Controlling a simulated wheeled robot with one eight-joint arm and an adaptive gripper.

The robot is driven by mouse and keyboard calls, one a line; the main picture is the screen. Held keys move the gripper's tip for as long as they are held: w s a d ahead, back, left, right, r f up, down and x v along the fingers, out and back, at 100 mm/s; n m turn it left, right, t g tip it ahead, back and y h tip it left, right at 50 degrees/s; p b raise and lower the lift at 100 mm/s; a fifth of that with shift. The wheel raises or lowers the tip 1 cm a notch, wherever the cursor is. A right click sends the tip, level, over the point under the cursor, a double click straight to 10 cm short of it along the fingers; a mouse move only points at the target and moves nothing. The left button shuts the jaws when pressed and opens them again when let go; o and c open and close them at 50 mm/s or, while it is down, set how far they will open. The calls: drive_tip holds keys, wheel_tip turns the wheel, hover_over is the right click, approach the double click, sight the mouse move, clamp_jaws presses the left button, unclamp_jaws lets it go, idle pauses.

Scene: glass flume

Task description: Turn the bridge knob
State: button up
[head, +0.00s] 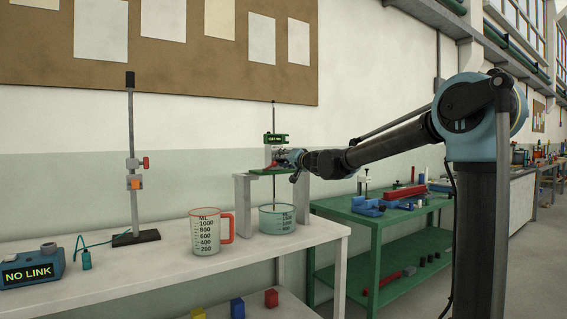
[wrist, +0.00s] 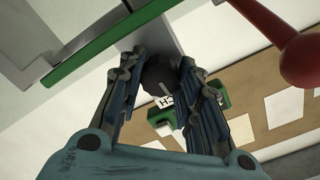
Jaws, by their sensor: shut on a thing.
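The bridge stands on the white bench in the head view, with grey posts (head: 243,200) and a green top plate (head: 268,171). A strip of the green plate (wrist: 105,45) crosses the upper left of the wrist view. The dark round bridge knob (wrist: 159,76) sits between my fingers in the wrist view, with a pale line on its face. My gripper (wrist: 163,85) is shut on it, one finger at each side. In the head view my gripper (head: 287,158) is at the bridge top, and I cannot make out the knob there.
A clear tub (head: 277,222) stands under the bridge. A measuring jug (head: 208,232) with a red handle is left of it. A red rounded handle (wrist: 298,58) is near my gripper, upper right. A green display (head: 275,138) is above the bridge. A clamp stand (head: 132,170) is farther left.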

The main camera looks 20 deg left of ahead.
drive_tip(key=m, duration=0.3)
drive_tip(key=shift+w+d+m, duration=0.1)
drive_tip(key=shift+m, duration=0.3)
drive_tip(key=o, duration=1)
drive_tip(key=shift+f, duration=0.1)
drive_tip(key=shift+o, duration=0.2)
drive_tip(key=v, duration=1.2)
